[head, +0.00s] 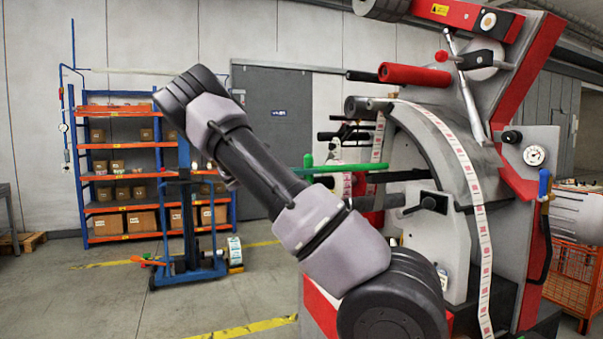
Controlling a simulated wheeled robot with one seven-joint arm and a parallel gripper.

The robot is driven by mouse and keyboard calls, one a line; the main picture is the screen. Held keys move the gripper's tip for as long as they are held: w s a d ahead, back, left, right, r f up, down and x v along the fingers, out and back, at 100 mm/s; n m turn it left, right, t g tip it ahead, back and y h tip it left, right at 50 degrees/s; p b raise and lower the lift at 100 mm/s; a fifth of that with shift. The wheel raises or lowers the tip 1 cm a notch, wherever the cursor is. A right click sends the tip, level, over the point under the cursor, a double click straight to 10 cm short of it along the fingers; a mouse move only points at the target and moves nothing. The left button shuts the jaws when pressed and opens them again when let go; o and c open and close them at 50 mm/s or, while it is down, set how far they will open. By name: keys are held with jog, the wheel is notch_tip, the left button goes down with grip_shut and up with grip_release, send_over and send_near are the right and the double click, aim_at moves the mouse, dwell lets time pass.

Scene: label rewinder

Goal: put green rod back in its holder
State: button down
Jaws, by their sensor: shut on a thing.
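A long green rod (345,168) lies nearly level in the middle of the head view, in front of the label rewinder (430,190). Its left end passes behind my forearm, and its right end reaches the machine's side. A short upright green piece (308,161) stands near its left part. My arm rises from the lower right to the upper left and bends there. My gripper's fingers are hidden behind the arm, so whatever they hold does not show. I cannot tell whether the rod's right end touches a holder or only passes in front of the machine.
A red roller (413,75) sticks out above the rod, and dark bars sit close around it. A paper label strip (465,165) runs down the machine. A blue trolley (188,225) and an orange shelf rack (120,143) stand at left. The floor between is clear.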

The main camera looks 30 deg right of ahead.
aim_at(339, 170)
jog(key=shift+w+d+f+x, duration=0.1)
jog(key=shift+w+x, duration=0.2)
jog(key=shift+x, duration=1.6)
jog(key=shift+w+d+f+x, duration=0.15)
jog(key=shift+w+x, duration=0.15)
jog(key=shift+x, duration=1.6)
jog(key=shift+w+f+x, duration=0.1)
jog(key=shift+w+x, duration=0.25)
jog(key=shift+x, duration=1.5)
jog(key=shift+a, duration=0.1)
jog(key=shift+d+f, duration=0.15)
jog(key=shift+d, duration=0.25)
jog(key=shift+f, duration=0.2)
jog(key=shift+f, duration=0.4)
jog(key=shift+f, duration=0.4)
